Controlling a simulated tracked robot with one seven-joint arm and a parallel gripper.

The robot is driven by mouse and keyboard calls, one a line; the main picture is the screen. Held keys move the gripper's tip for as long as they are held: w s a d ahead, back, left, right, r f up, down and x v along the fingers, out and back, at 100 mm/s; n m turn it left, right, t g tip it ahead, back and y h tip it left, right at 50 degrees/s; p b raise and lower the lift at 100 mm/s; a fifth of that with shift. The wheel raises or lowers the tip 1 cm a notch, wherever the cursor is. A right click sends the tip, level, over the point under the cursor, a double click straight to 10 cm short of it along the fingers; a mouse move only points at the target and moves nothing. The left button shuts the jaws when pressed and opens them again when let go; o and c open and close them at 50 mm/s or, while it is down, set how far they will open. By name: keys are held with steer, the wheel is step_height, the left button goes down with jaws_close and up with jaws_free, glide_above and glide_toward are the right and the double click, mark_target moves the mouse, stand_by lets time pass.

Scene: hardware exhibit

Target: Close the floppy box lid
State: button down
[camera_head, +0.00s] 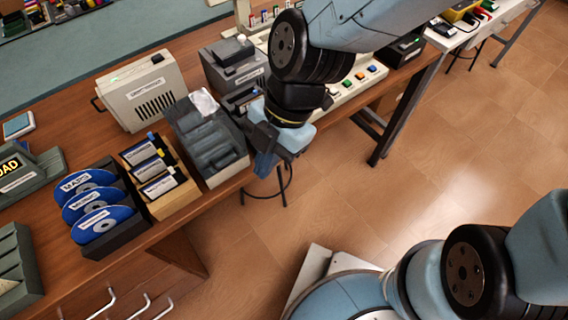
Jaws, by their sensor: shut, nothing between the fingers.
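A dark grey box (225,162) with stepped sections inside stands near the table's front edge; it looks like the floppy box, but I cannot be sure. A pale, shiny patch shows at its back, and I cannot make out clearly where its lid is or how far it is open. My gripper (265,168) points down just right of this box, close to its front right corner. It is shut and empty. Whether it touches the box cannot be told. My arm hides part of the table behind the gripper.
Left of the box are a wooden tray (187,203) of labelled cartridges and a black rack (118,240) of blue discs. A beige device (140,90) stands behind. A panel with coloured buttons (352,88) lies to the right. Open floor (440,150) lies beyond the table's front edge.

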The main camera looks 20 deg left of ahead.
steer(key=shift+s+d+r, duration=0.1)
steer(key=shift+d+r, duration=0.2)
steer(key=shift+d, duration=0.65)
steer(key=shift+s+d+r, duration=0.1)
steer(key=shift+d+r, duration=0.15)
steer(key=shift+d, duration=0.65)
steer(key=w+d+r+m+t, duration=0.3)
steer(key=w+d+r+m, duration=0.1)
steer(key=w+d+m, duration=0.4)
steer(key=w+d+r+m+t, duration=0.2)
steer(key=w+d+r+m, duration=0.3)
steer(key=w+m, duration=0.4)
steer(key=w+d+r+m+t+h, duration=0.1)
steer(key=d+r+m+t, duration=0.1)
steer(key=d+r+m, duration=0.3)
steer(key=w+d+r+m+t+h, duration=0.1)
steer(key=d+r+m, duration=0.4)
steer(key=d+m, duration=0.6)
steer(key=w+d+t, duration=0.1)
steer(key=d, duration=0.5)
